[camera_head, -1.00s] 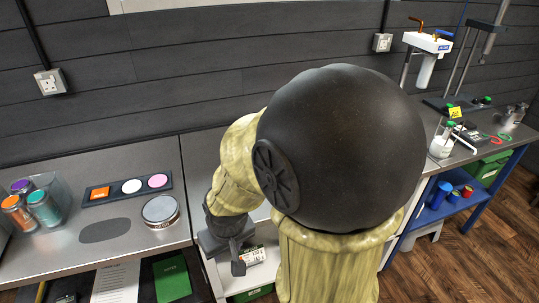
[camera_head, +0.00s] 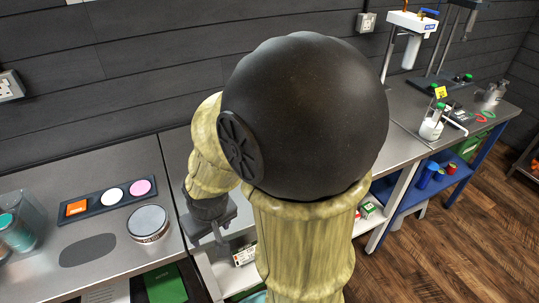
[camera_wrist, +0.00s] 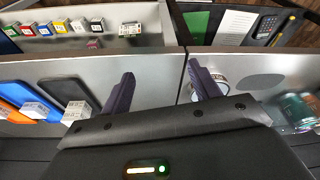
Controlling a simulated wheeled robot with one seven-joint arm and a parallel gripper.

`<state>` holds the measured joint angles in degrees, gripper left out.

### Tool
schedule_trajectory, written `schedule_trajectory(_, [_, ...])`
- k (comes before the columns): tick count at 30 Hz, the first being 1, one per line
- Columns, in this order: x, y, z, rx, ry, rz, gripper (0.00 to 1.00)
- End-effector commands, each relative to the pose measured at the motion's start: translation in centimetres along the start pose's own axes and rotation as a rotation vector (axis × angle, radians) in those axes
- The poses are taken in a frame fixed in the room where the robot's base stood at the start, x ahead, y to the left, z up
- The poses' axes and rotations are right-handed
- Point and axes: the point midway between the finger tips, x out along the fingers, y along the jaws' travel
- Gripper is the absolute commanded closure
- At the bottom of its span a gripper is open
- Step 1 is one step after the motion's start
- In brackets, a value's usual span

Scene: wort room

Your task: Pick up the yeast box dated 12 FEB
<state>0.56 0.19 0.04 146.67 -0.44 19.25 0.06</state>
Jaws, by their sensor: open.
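A white box with dark print (camera_wrist: 130,30) stands at the end of the row. I cannot read any date, so I cannot tell which is the 12 FEB box. A white printed box (camera_head: 244,256) also shows low under the bench in the head view. My gripper (camera_head: 219,236) is open and empty, apart from these boxes; its two fingers (camera_wrist: 161,88) show in the wrist view.
The steel bench (camera_head: 112,240) holds a round tin (camera_head: 149,223), a tray of coloured discs (camera_head: 76,208) and a clear container (camera_head: 22,222). In the wrist view, orange, blue and dark packs (camera_wrist: 28,95) lie at left. A blue shelf cart (camera_head: 425,185) stands at right.

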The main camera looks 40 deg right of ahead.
Motion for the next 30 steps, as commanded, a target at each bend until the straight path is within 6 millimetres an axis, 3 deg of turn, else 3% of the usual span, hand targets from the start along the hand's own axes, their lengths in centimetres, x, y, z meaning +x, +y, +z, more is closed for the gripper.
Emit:
schedule_trajectory(2, [0.5, 1.0, -0.6, 0.012, 0.023, 0.014, 0.22])
schedule_trajectory(5, [1.5, 3.4, -2.0, 0.03, 0.081, 0.044, 0.22])
schedule_trajectory(12, [4.0, 12.2, -5.8, 0.082, 0.308, 0.134, 0.22])
schedule_trajectory(16, [4.8, 16.8, -7.0, 0.101, 0.437, 0.164, 0.22])
schedule_trajectory(24, [5.2, 25.2, -6.7, 0.144, 0.716, 0.181, 0.22])
schedule_trajectory(30, [4.3, 29.2, -5.1, 0.175, 0.905, 0.166, 0.22])
